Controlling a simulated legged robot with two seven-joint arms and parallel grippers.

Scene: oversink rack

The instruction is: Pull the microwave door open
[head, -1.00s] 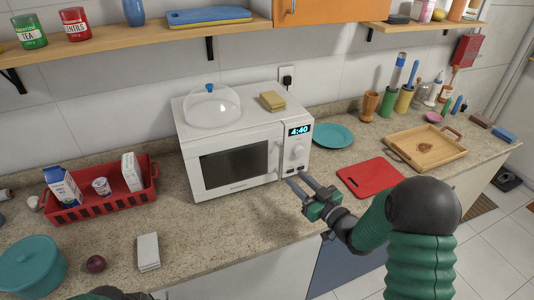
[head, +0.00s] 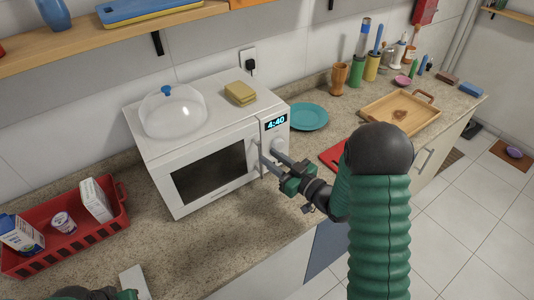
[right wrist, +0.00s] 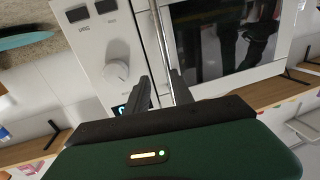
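The white microwave (head: 215,102) stands on the counter with its dark-windowed door (head: 209,174) closed. Its control panel, with a clock reading 4:40, is on the right. The door handle (right wrist: 160,30) is a thin upright bar beside the panel in the right wrist view. My right gripper (head: 267,152) is at the front of the microwave, by the handle. In the right wrist view its fingers (right wrist: 161,76) are apart, and the bar runs between them. I cannot tell whether either finger touches it. My left gripper (head: 95,293) only partly shows at the bottom edge, its fingers unclear.
A clear dome (head: 174,113) and a yellow sponge (head: 240,93) sit on top of the microwave. A red crate (head: 75,238) stands to its left. A teal plate (head: 302,117) and a red board (head: 333,154) lie to its right. The counter before the door is mostly bare.

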